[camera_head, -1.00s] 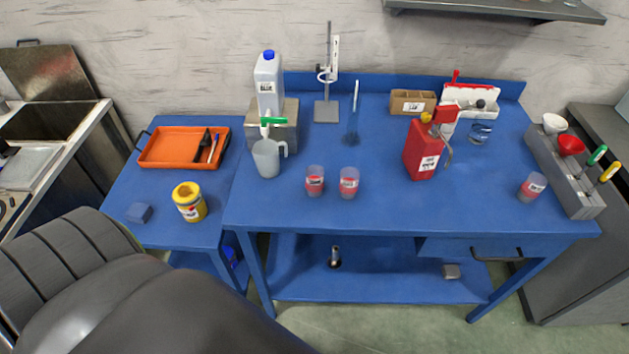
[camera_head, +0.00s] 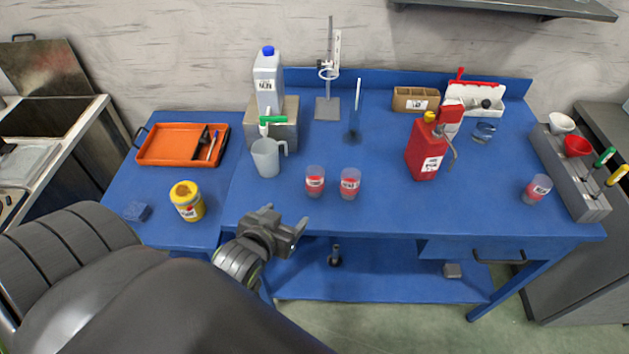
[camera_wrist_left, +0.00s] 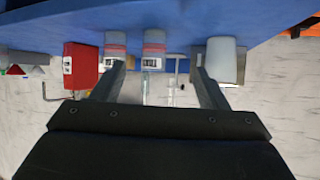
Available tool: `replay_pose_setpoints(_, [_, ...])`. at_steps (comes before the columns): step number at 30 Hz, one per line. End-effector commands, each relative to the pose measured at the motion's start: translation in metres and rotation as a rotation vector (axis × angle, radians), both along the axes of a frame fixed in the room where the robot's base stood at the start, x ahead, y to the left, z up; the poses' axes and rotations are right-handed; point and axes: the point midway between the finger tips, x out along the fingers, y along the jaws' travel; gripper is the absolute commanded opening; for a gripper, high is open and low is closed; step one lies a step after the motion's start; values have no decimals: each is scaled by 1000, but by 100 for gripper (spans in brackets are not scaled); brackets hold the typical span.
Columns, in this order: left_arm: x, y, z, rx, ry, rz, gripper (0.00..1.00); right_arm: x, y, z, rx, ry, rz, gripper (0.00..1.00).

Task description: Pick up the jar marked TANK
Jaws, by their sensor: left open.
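Two clear jars with red contents and white labels, a left one (camera_head: 315,182) and a right one (camera_head: 350,184), stand side by side near the table's front edge. A third similar jar (camera_head: 537,188) stands at the far right. The labels are too small to read, so I cannot tell which says TANK. My left gripper (camera_head: 288,228) is open and empty, in front of the table edge, short of the two jars. In the left wrist view the pair, one jar (camera_wrist_left: 115,45) and the other (camera_wrist_left: 153,48), appears upside down beyond the open fingers (camera_wrist_left: 157,75).
A pale jug (camera_head: 267,158) stands left of the pair, and a red canister (camera_head: 424,152) to the right. A yellow jar (camera_head: 188,201) and an orange tray (camera_head: 160,145) are on the left table. Table between the pair and the canister is clear.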

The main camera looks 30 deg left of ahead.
Motion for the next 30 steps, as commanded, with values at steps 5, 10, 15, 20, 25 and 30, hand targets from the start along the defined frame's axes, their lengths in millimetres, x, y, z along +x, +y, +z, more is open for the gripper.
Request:
replay_pose_setpoints(5, [13,-2,31,-2,-128,3,67,0,0,1,0,0,0,36])
replay_pose_setpoints(10, [33,2,26,0,-135,2,67,0,0,6,0,0,0,36])
replay_pose_setpoints(15, [62,8,14,0,-135,2,67,0,0,12,0,0,0,36])
replay_pose_setpoints(20, [86,13,4,0,-134,2,67,0,0,17,0,0,0,36])
replay_pose_setpoints(25, [109,18,-7,0,-133,2,67,0,0,21,0,0,0,36])
replay_pose_setpoints(30, [121,21,-13,-1,-133,2,67,0,0,22,0,0,0,36])
